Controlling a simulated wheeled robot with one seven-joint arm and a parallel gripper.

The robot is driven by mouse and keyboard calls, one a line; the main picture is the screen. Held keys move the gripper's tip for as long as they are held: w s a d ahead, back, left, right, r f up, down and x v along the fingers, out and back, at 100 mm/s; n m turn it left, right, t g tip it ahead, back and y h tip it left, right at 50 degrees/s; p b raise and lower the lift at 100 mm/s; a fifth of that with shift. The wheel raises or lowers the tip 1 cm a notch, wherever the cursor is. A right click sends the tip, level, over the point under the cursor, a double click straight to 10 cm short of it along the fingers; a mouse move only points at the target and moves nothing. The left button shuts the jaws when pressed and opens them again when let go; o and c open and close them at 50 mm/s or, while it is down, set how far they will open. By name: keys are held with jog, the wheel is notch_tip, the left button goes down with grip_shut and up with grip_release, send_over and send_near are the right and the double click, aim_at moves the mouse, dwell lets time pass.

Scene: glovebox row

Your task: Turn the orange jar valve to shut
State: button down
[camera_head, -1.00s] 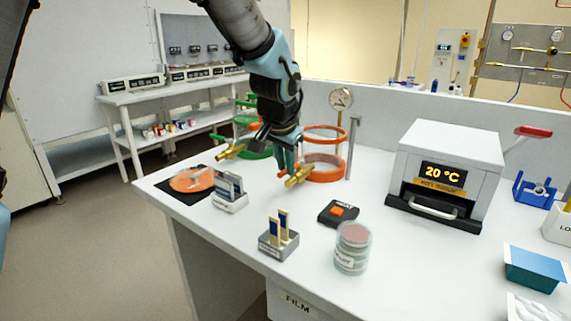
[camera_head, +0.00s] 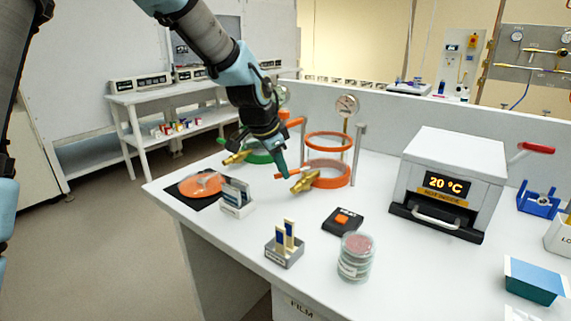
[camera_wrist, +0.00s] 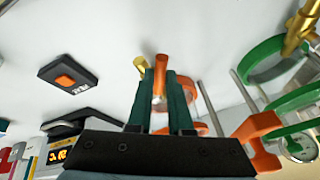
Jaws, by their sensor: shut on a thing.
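The orange jar is a clear cylinder with orange rings (camera_head: 330,180) standing on the bench in the head view. A brass valve (camera_head: 303,183) sticks out from its lower front left. The valve's orange handle (camera_wrist: 161,68) stands between my fingers in the wrist view. It also shows as an orange bar (camera_head: 285,176) to the left of the brass body in the head view. My gripper (camera_wrist: 160,95) is shut on this handle, with its teal fingers on either side. The green jar (camera_head: 258,156) with its own brass valve (camera_head: 236,157) stands behind and left, partly hidden by my arm.
A pressure gauge (camera_head: 346,106) rises behind the orange jar. A black box with an orange button (camera_head: 342,219), a stack of dishes (camera_head: 356,257), slide holders (camera_head: 284,247) and an oven (camera_head: 446,180) stand in front and right. Bare bench lies between them.

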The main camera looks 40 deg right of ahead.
jog(key=shift+w+d+r+m+g+p, duration=0.15)
jog(key=shift+w+m+g+p, duration=0.35)
jog(key=shift+w+m+p, duration=0.5)
jog(key=shift+s, duration=0.2)
jog(key=c, duration=0.8)
grip_release()
jog(key=shift+c, duration=0.2)
jog(key=b+v, duration=0.2)
jog(key=v, duration=0.8)
jog(key=shift+a+r, duration=0.2)
jog(key=shift+r, duration=0.05)
